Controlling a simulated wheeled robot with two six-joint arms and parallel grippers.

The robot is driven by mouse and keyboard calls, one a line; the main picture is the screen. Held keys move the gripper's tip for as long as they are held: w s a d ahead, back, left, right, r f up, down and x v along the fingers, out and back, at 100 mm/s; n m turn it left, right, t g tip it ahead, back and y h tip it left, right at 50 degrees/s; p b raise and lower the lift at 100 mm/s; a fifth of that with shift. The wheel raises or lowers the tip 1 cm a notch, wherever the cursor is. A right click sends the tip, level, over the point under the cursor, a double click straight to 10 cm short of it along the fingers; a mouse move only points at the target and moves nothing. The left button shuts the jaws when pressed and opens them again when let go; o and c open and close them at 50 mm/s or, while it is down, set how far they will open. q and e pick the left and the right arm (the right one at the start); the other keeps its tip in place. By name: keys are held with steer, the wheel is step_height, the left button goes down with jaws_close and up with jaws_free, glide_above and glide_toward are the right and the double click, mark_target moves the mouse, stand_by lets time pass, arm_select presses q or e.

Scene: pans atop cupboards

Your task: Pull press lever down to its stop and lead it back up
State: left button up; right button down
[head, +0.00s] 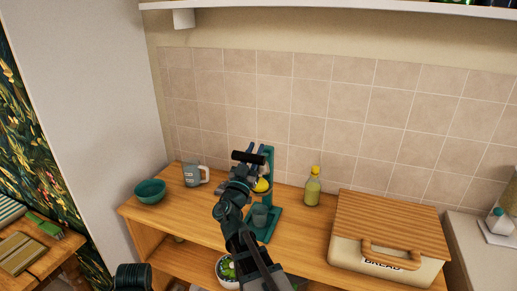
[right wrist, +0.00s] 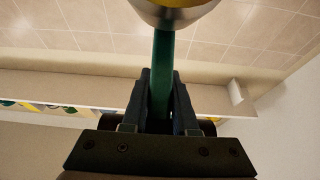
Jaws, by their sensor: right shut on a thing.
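The green press (head: 269,170) stands on the wooden cupboard top near the wall, with its base (head: 263,232) on the wood. A yellow lemon half (head: 262,185) shows in its middle, and a grey-green cup (head: 260,215) stands below. My right gripper (head: 256,149) is at the upper part of the press, by a black crosswise grip (head: 249,157). In the right wrist view its fingers (right wrist: 160,85) are shut on the green press lever (right wrist: 162,75). A metal bowl (right wrist: 173,12) with yellow in it shows above there. My arm hides part of the press. My left gripper is not seen.
A grey mug (head: 192,176) and a teal bowl (head: 150,191) stand left of the press. A yellow-capped bottle (head: 312,187) and a bread box (head: 387,240) stand right. The tiled wall is close behind. A shelf (head: 350,8) runs above.

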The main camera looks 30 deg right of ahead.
arm_select(q)
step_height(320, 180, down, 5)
steer(key=b, duration=0.3)
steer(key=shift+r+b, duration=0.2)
steer(key=shift+b, duration=0.1)
arm_select(e)
steer(key=f, duration=0.1)
steer(key=s+a+f, duration=0.1)
steer(key=f, duration=0.1)
steer(key=s+a+f, duration=0.1)
steer(key=shift+f, duration=0.25)
steer(key=shift+r, duration=0.1)
